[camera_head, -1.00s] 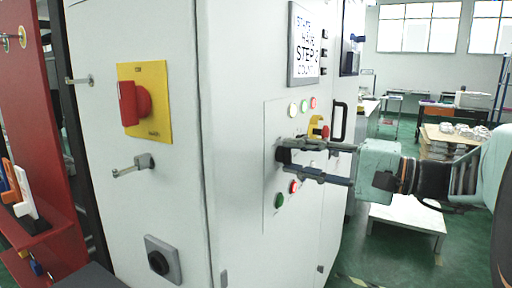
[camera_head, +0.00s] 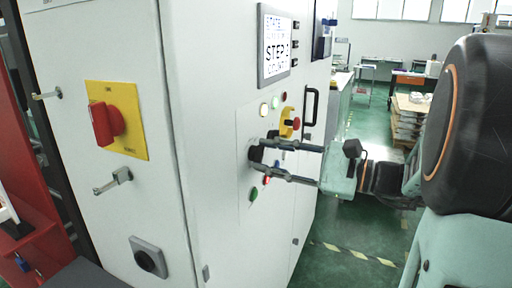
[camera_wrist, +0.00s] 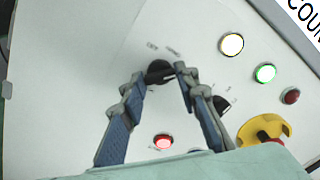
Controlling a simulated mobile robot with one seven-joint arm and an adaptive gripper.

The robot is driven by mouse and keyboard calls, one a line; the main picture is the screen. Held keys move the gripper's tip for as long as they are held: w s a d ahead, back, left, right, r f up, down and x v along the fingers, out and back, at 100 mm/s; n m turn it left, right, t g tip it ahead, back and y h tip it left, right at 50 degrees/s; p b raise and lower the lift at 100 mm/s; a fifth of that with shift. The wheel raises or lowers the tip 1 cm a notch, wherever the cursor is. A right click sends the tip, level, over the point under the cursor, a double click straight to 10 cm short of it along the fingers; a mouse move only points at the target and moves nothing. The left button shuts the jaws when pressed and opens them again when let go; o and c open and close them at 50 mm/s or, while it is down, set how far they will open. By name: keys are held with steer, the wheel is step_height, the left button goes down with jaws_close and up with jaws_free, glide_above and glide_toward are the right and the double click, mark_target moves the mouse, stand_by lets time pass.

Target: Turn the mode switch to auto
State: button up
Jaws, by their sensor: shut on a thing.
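The mode switch appears to be the black knob (camera_wrist: 158,70) on the white cabinet's control panel (camera_wrist: 75,60); two small labels above it are too small to read. My gripper (camera_wrist: 160,76) has its two fingertips on either side of this knob and is shut on it. In the head view my gripper (camera_head: 257,152) reaches the panel from the right, its fingers one above the other, and largely hides the knob. Which mode the knob points to cannot be told.
A second black knob (camera_wrist: 222,103) sits right of the fingers. A yellow-ringed red button (camera_head: 289,122), lit yellow, green and red lamps, and a green button (camera_head: 253,194) are close by. A screen (camera_head: 275,45) is above. A red rotary handle (camera_head: 108,123) is on the side face.

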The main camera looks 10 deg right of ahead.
steer(key=shift+m, duration=0.4)
steer(key=o, duration=1.1)
steer(key=shift+o, duration=0.2)
steer(key=shift+d, duration=0.1)
steer(key=v, duration=1.2)
